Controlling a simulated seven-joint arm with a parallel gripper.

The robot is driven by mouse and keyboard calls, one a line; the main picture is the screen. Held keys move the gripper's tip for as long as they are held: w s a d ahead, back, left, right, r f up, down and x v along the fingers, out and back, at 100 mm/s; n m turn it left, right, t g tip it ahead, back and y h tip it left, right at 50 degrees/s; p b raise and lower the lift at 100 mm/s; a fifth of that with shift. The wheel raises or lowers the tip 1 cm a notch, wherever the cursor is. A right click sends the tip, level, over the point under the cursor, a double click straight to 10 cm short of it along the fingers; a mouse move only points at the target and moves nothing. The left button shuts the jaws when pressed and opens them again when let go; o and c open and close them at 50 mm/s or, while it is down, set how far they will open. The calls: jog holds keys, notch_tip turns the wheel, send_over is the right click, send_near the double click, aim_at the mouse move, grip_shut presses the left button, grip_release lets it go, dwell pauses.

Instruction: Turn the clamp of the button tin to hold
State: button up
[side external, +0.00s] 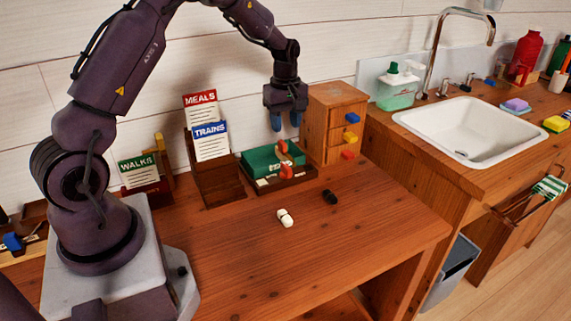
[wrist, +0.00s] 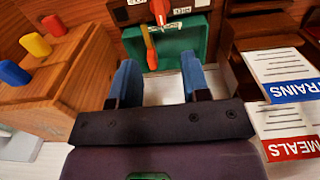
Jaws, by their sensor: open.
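The green button tin (side external: 258,163) sits in a dark wooden holder at the back of the table. Two orange-red clamp pieces (side external: 285,171) show at its front side, one above the other. In the wrist view the green tin (wrist: 128,40) is beyond the fingertips, with an orange lever (wrist: 150,50) and a red piece (wrist: 158,10) on it. I cannot tell which setting the clamp is at. My gripper (side external: 285,122) is above the tin, pointing down; its blue fingers (wrist: 161,80) are apart with nothing between them, and do not appear to touch the clamp.
A wooden drawer box (side external: 334,105) with coloured knobs stands close on the right. A wooden card rack (side external: 214,184) with MEALS and TRAINS cards is on the left.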

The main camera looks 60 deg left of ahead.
aim_at(286, 165)
notch_tip(286, 165, down, 13)
jog(key=shift+r, duration=0.15)
dwell(0.4)
grip_shut()
